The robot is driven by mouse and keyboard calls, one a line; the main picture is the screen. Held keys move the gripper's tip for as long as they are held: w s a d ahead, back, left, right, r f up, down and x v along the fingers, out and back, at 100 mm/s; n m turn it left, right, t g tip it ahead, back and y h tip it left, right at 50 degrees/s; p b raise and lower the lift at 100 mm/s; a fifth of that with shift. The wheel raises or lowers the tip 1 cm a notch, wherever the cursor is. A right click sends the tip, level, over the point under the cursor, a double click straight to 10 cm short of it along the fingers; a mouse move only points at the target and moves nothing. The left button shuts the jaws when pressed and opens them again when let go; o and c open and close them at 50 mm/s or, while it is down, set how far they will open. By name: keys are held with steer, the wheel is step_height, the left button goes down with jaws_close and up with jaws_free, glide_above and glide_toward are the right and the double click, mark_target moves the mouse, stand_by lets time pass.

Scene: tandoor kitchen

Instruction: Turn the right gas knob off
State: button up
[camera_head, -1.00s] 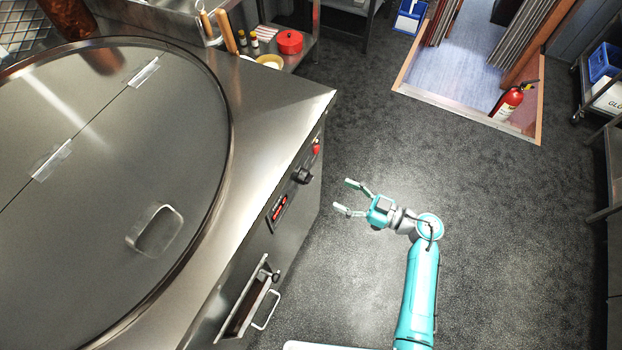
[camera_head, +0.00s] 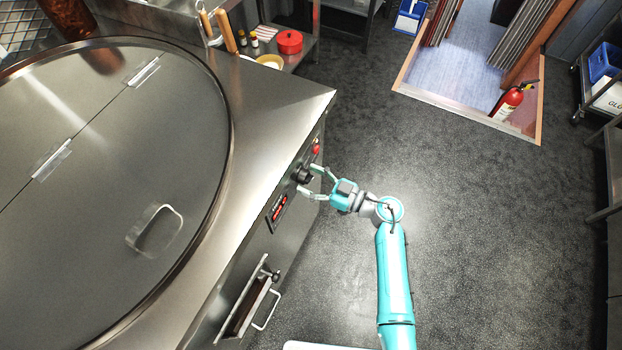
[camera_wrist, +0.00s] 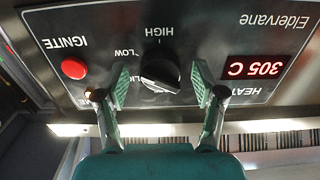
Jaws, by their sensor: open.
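A black gas knob (camera_head: 304,175) sits on the steel front panel of the tandoor. In the wrist view the knob (camera_wrist: 160,75) appears upside down, with the printed words HIGH and LOW around it. My gripper (camera_head: 307,181) is open at the panel, with one finger on each side of the knob. In the wrist view my gripper's fingertips (camera_wrist: 160,84) flank the knob with a gap showing on each side. No second gas knob shows on the panel.
A red ignite button (camera_wrist: 73,68) is beside one finger. A lit display (camera_wrist: 254,68) reads 305 C on the other side. A hatch handle (camera_head: 266,310) sticks out lower on the front. The floor (camera_head: 480,230) to the right is clear.

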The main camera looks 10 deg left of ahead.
steer(key=c, duration=1.1)
steer(key=shift+c, duration=0.2)
steer(key=shift+n, duration=0.4)
steer(key=n, duration=1)
steer(key=shift+w+n, duration=0.1)
steer(key=shift+n, duration=0.3)
steer(key=n, duration=0.6)
steer(key=shift+r, duration=0.1)
steer(key=n, duration=0.6)
steer(key=shift+n, duration=0.3)
